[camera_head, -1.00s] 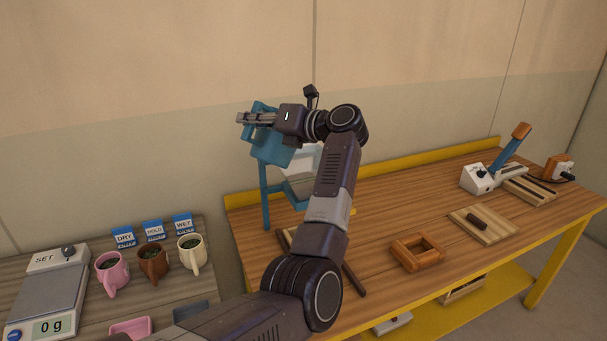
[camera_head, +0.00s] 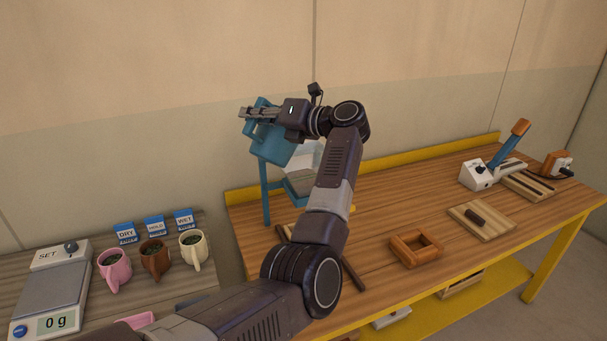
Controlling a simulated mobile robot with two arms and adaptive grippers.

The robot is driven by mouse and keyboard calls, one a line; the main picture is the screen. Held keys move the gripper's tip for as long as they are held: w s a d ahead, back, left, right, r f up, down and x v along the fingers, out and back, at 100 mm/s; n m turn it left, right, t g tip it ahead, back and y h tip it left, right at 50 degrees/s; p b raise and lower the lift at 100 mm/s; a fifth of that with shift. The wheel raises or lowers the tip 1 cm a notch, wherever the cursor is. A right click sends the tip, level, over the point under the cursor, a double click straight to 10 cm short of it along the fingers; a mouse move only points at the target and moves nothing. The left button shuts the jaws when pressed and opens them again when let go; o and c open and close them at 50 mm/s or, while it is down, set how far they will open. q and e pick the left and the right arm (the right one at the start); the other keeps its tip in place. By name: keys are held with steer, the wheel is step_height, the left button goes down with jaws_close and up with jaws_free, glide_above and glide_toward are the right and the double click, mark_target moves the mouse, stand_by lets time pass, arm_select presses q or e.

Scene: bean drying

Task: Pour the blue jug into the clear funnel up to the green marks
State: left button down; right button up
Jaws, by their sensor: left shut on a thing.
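The blue jug (camera_head: 275,146) is held up over the left end of the workbench, tilted down to the right. My left gripper (camera_head: 258,113) is shut on the jug at its upper side. The clear funnel (camera_head: 304,156) sits in a blue stand (camera_head: 265,195), just right of and below the jug, partly hidden by my arm. I cannot make out the green marks or whether anything is flowing. My right gripper is not in view.
A side table on the left holds a scale (camera_head: 50,295) reading 0 g, a pink mug (camera_head: 115,268), a brown mug (camera_head: 156,260) and a cream mug (camera_head: 193,248). The bench also bears a wooden frame (camera_head: 416,248) and a blue-handled lever device (camera_head: 505,150).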

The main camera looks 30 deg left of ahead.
mark_target(259, 102)
arm_select(q)
steer(key=shift+w+r+m+p, duration=0.45)
steer(key=shift+r+p, duration=0.15)
steer(key=shift+p, duration=0.2)
steer(key=shift+f, duration=0.1)
steer(key=shift+w+d, duration=0.1)
steer(key=shift+w+m+g, duration=0.1)
steer(key=shift+m+g, duration=0.15)
steer(key=shift+g, duration=0.05)
steer(key=shift+w+r+m, duration=0.25)
steer(key=shift+w+m, duration=0.05)
stand_by(0.3)
steer(key=shift+w+d, duration=0.1)
steer(key=shift+w, duration=0.1)
steer(key=shift+w+r+m, duration=0.1)
steer(key=shift+w+m, duration=0.05)
steer(key=shift+m, duration=0.15)
